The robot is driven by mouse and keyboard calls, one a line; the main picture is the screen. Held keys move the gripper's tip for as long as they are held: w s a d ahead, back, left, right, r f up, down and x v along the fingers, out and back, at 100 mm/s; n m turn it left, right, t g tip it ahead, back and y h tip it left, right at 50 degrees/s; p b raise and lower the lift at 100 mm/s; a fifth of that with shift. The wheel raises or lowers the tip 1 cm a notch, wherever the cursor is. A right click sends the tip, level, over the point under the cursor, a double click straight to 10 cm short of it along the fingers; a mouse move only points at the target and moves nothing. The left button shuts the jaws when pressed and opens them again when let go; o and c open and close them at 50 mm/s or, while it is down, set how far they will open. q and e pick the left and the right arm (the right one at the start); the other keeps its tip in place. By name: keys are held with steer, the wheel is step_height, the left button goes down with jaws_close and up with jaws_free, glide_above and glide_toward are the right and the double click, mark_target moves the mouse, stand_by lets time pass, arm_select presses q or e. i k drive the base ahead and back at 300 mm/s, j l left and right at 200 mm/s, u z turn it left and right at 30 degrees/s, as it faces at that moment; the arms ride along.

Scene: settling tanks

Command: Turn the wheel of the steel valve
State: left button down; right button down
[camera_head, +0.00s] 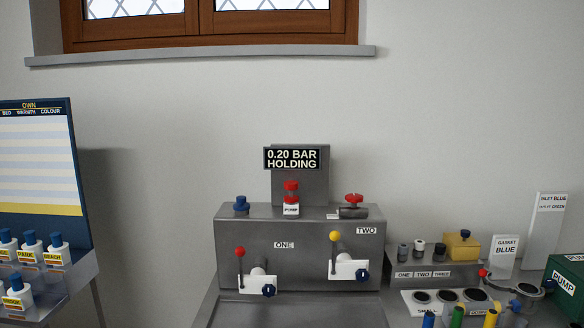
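A grey steel-coloured valve (353,212) with a red wheel (354,198) sits on top of the grey tank cabinet (290,222), at its right end. Nothing touches the wheel. A small white piece sticks out at the valve's left side. A dark display (291,158) behind reads "0.20 BAR HOLDING". Neither of my grippers shows in the head view.
A red knob (291,186) on a white PUMP block and a blue knob (241,203) share the cabinet top. Red and yellow levers (335,237) stand on its front. A bottle rack (60,275) is at left; a crowded bench (440,275) is at right.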

mark_target(353, 198)
steer(key=l+z, duration=0.3)
steer(key=z, duration=0.15)
steer(key=i+l+z, duration=0.15)
steer(key=l+z, duration=0.25)
steer(key=i+l+z, duration=0.1)
steer(key=z, duration=0.35)
